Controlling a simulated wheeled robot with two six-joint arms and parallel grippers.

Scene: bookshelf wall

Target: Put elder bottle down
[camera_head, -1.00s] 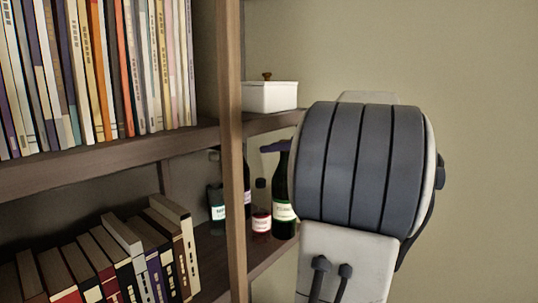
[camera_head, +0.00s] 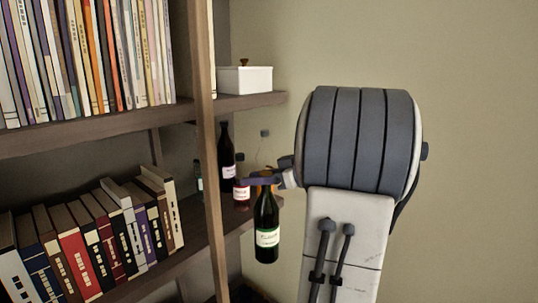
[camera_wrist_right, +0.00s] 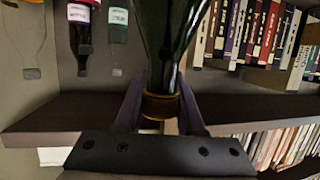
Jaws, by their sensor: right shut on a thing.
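A dark green bottle (camera_head: 267,222) with a pale label hangs upright from my right gripper (camera_head: 264,182); I take it for the elder bottle, though its label is too small to read surely. The fingers are shut on its neck. It is in front of the lower shelf board's right end, with its base below the board's edge and apart from it. In the right wrist view the bottle (camera_wrist_right: 172,35) appears upside down, its orange-gold neck band (camera_wrist_right: 160,106) between the two fingers. My left gripper is out of view.
A clear stoppered vessel shows behind my gripper. Books (camera_head: 95,240) fill the left; a white lidded box (camera_head: 245,80) sits above.

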